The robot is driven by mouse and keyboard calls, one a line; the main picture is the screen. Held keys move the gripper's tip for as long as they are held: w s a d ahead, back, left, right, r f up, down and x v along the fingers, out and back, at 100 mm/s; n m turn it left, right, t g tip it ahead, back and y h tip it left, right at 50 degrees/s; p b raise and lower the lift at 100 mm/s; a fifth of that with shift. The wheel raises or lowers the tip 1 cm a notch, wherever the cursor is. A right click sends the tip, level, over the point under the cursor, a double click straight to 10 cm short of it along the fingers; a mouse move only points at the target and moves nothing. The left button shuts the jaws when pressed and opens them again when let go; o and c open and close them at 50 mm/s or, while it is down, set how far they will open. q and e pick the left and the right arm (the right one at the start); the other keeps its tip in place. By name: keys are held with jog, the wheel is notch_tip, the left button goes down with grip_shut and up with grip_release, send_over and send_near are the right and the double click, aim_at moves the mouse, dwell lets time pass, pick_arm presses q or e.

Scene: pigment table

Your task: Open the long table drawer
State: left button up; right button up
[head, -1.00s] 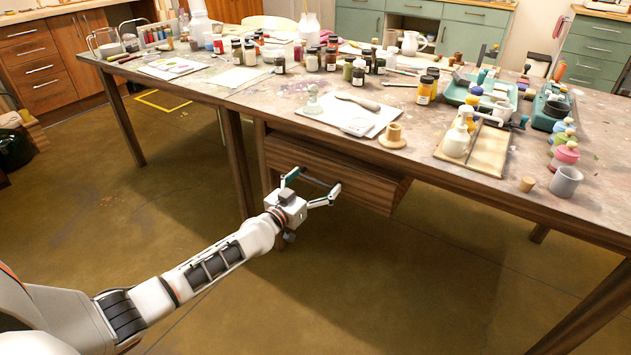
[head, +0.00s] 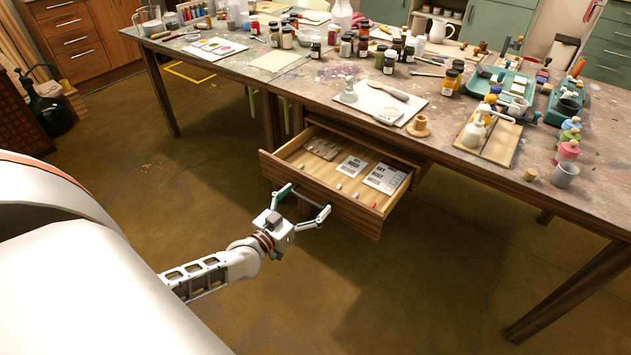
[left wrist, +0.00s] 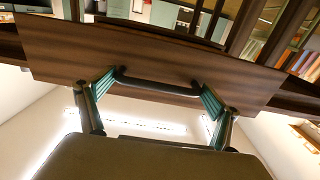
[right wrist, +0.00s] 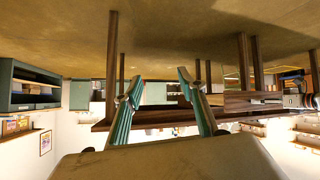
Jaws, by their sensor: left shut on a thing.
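The long wooden drawer (head: 320,200) under the table stands pulled well out, its inside showing. Its dark bar handle (head: 311,200) is on the front panel; the handle (left wrist: 158,87) also crosses the left wrist view against the drawer front (left wrist: 150,55). My left gripper (head: 306,203) is at the handle, with a finger near each end of the bar, shut on it. My right gripper (right wrist: 155,86) shows only in the right wrist view, fingers apart and nothing between them, away from the drawer.
Printed cards (head: 384,178), a brown packet (head: 323,148) and small coloured pieces lie in the drawer. The worn table (head: 325,85) above is crowded with jars, a white board (head: 378,104) and a wooden tray (head: 498,142). The floor before the drawer is clear.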

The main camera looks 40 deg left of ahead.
pick_arm(q)
jog(key=s+p, duration=0.2)
jog(key=s, duration=0.5)
jog(key=shift+s, duration=0.3)
pick_arm(e)
jog(key=shift+s+d+r, duration=0.1)
jog(key=shift+d+r, duration=0.05)
jog(key=shift+d, duration=0.25)
pick_arm(q)
jog(key=shift+a, duration=0.15)
jog(key=o, duration=1.3)
pick_arm(e)
jog(key=shift+s, duration=0.1)
jog(key=shift+s+a, duration=0.1)
jog(key=shift+a, duration=0.05)
pick_arm(q)
jog(key=shift+s, duration=0.1)
jog(key=s, duration=1.1)
jog(key=shift+s, duration=0.4)
